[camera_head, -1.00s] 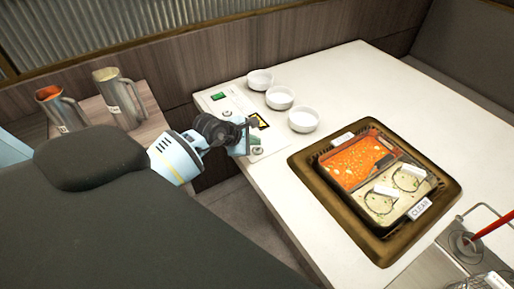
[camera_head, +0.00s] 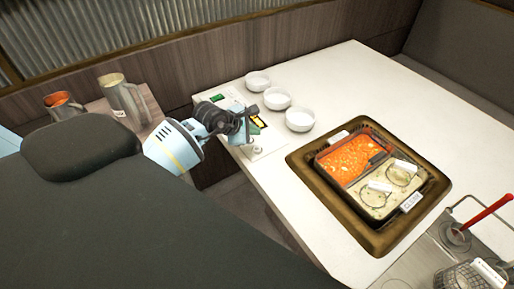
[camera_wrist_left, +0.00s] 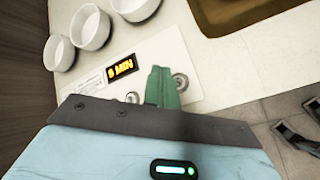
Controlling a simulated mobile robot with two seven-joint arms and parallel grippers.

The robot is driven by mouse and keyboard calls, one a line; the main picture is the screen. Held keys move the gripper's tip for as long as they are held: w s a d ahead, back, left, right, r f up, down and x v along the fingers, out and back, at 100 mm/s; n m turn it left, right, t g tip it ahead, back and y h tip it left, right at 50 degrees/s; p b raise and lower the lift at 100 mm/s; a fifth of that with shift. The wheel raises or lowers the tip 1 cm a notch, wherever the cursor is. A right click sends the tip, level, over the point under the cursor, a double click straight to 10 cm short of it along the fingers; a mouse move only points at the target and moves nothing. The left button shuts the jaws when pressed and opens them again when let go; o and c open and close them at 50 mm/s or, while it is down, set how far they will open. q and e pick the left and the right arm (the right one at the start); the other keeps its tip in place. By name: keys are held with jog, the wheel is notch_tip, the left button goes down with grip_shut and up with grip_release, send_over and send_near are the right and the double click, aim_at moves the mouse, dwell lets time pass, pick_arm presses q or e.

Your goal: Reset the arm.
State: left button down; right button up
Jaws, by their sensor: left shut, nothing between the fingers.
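My left gripper (camera_head: 250,122) is over the near left corner of the white table (camera_head: 370,80), above a control panel (camera_head: 262,146). In the left wrist view its green fingers (camera_wrist_left: 162,90) are closed together with nothing between them. They overlap the panel (camera_wrist_left: 140,62) in that picture, beside a round knob (camera_wrist_left: 181,82). Whether they touch the panel cannot be told. A lit display (camera_wrist_left: 122,67) reading in minutes shows to the left of the fingers. My right gripper does not show.
Three white bowls (camera_head: 276,98) stand in a row behind the panel. A brown tray (camera_head: 295,160) holds a pot with red and pale broth. Two jugs (camera_head: 121,98) stand on a side surface at left. A wire caddy (camera_head: 470,276) is at lower right.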

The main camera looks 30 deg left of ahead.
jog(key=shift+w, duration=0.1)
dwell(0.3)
